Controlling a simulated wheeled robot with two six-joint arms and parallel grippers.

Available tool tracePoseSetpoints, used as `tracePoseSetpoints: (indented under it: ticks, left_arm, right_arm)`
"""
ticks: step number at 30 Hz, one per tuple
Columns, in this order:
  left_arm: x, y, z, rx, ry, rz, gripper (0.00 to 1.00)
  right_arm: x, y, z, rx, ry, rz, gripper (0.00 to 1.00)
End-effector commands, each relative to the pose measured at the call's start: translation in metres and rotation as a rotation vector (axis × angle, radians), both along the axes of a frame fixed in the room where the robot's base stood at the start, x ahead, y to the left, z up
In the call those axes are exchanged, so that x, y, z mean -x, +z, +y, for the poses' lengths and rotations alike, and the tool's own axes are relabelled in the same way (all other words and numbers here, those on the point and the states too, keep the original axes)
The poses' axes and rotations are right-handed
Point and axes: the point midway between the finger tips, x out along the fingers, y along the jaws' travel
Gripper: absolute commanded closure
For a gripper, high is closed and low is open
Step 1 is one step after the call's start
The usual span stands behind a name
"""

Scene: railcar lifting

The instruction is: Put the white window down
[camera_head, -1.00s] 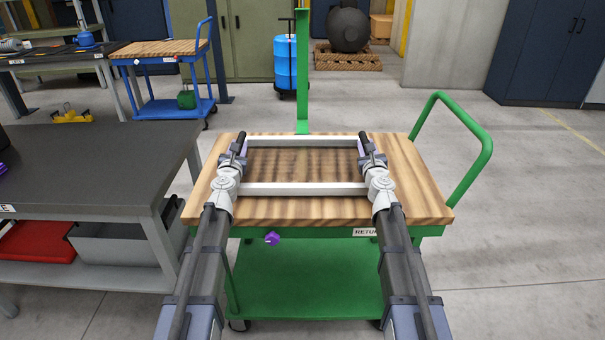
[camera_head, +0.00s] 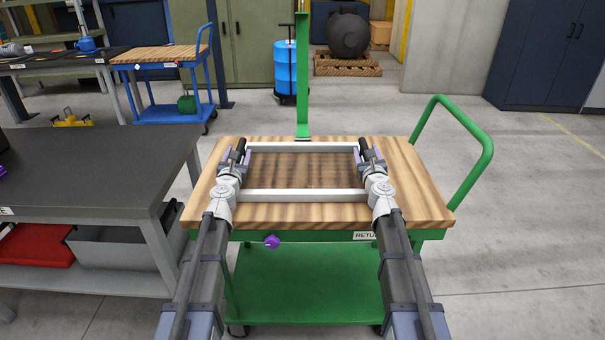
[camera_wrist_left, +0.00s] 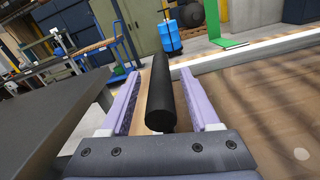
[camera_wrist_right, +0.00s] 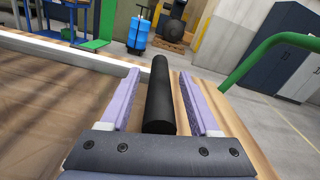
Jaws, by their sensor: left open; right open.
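The white window (camera_head: 305,195) is a rectangular frame with a see-through pane. It lies flat on the wooden top of the green cart (camera_head: 428,205), between my two grippers. My left gripper (camera_head: 238,158) is at its left side, with open fingers on either side of a black bar handle (camera_wrist_left: 160,95), not touching it. My right gripper (camera_head: 370,158) is at its right side, open around the other black handle (camera_wrist_right: 160,95), also with gaps. The frame's side rails are mostly hidden by my grippers.
A dark workbench (camera_head: 90,165) stands close at the left. A purple knob (camera_head: 271,242) hangs below the cart's front edge. The floor at the right is clear.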

Motion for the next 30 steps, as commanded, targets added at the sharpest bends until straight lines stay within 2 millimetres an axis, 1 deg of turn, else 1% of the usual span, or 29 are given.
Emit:
tracePoseSetpoints:
  ticks: [1, 5, 12, 16, 20, 26, 30]
  left_arm:
    - [0.009, 0.000, 0.000, 0.000, 0.000, 0.000, 0.38]
    - [0.030, 0.000, 0.000, 0.000, 0.000, 0.000, 0.38]
    - [0.080, 0.000, 0.000, 0.001, 0.000, 0.000, 0.38]
    - [0.102, 0.000, 0.000, 0.001, 0.001, 0.000, 0.38]
    - [0.110, 0.000, 0.000, 0.000, 0.000, 0.000, 0.38]
    - [0.110, 0.000, 0.000, 0.000, 0.000, 0.000, 0.38]
    - [0.110, 0.000, 0.000, 0.000, 0.001, 0.000, 0.38]
  right_arm:
    - [0.000, 0.000, 0.000, 0.000, 0.000, 0.000, 0.38]
    - [0.000, 0.000, 0.000, 0.000, 0.000, 0.000, 0.38]
    - [0.000, 0.000, 0.000, 0.000, 0.000, 0.000, 0.38]
    - [0.000, 0.000, 0.000, 0.000, 0.000, 0.000, 0.38]
    - [0.000, 0.000, 0.000, 0.000, 0.000, 0.000, 0.38]
    - [0.002, 0.000, 0.000, 0.000, 0.000, 0.000, 0.38]
    - [0.012, 0.000, 0.000, 0.000, 0.000, 0.000, 0.38]
